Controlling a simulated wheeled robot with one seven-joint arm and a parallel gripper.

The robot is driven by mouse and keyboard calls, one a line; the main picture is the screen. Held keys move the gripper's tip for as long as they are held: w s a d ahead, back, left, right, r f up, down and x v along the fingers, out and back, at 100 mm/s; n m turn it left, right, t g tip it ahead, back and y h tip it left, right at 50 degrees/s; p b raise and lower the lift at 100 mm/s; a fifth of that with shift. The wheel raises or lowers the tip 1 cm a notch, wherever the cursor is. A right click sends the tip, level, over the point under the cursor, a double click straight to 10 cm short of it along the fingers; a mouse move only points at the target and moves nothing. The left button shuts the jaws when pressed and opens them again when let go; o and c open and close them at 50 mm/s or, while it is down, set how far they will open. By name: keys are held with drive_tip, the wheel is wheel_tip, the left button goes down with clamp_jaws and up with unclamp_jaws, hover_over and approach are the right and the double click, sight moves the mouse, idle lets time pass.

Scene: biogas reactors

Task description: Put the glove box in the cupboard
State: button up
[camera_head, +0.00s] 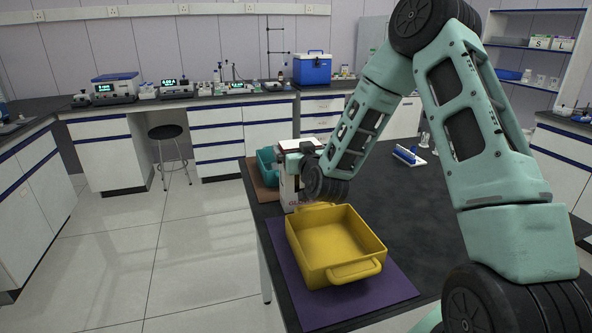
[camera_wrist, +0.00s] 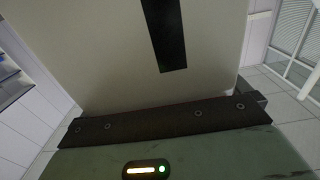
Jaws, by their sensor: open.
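The glove box (camera_head: 287,189) is a white upright box with dark lettering low on its side, near the left edge of the dark table. My wrist hides much of it in the head view. My gripper (camera_head: 296,157) is open at the top of the box. A pale surface (camera_wrist: 110,60) with a black strip fills most of the wrist view, very close, and looks like the box. The fingertips are not clear, and I cannot tell if they touch it. White cupboards with blue trim (camera_head: 104,155) stand below the benches; which one is meant is unclear.
A yellow tray (camera_head: 315,271) with handles sits on a purple mat (camera_head: 385,298) in front of the box. A teal bin (camera_head: 266,167) stands behind it on a brown mat. A blue-and-white rack (camera_head: 408,155) lies farther right. A stool (camera_head: 167,133) stands by the back bench. The left floor is clear.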

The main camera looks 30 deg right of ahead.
drive_tip(key=c, duration=1.1)
drive_tip(key=shift+r, duration=0.1)
drive_tip(key=c, duration=0.4)
drive_tip(key=shift+r, duration=0.1)
